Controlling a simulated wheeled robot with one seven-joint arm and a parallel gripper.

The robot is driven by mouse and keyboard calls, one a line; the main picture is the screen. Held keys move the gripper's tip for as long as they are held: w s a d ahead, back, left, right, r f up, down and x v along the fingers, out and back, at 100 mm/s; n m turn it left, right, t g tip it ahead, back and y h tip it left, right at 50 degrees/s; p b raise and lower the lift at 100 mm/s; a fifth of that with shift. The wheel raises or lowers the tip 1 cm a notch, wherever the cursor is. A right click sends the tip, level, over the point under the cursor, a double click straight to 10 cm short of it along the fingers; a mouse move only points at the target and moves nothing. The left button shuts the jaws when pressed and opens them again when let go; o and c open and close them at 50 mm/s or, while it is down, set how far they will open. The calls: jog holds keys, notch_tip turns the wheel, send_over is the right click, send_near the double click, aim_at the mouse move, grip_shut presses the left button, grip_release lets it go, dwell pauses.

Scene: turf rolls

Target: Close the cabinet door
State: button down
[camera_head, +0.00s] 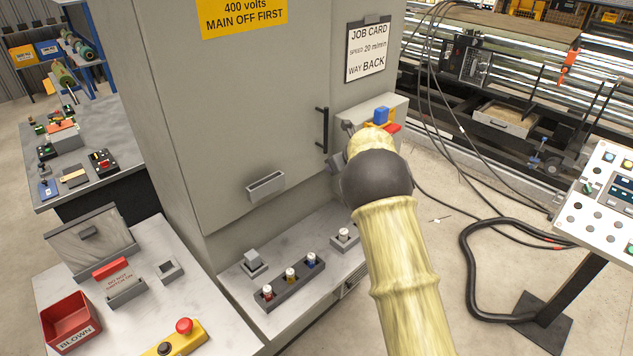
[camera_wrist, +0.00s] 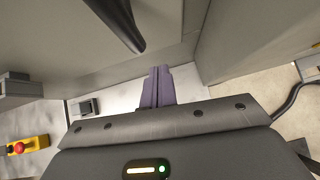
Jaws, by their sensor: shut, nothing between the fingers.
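The grey cabinet door (camera_head: 265,100) fills the middle of the head view, with a yellow warning label at its top. A black upright handle (camera_head: 321,130) sits near its right edge; it also shows dark and close at the top of the wrist view (camera_wrist: 122,22). The door looks near its frame, but I cannot tell whether it is fully shut. My gripper (camera_wrist: 157,72) is shut and empty, its purple-grey fingers together below the handle in the wrist view, apart from it. In the head view my arm hides most of the gripper, right of the handle.
A ledge below the door holds a fuse rack (camera_head: 289,282) and small grey blocks. A bench at lower left carries a red bin (camera_head: 71,322) and a yellow stop-button box (camera_head: 175,341). A control stand (camera_head: 605,195) and black hose (camera_head: 480,270) are at right.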

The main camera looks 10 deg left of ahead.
jog(key=d+b+v, duration=0.1)
jog(key=b+v, duration=0.1)
jog(key=v, duration=0.7)
jog(key=shift+d, duration=0.2)
jog(key=shift+w+r, duration=0.1)
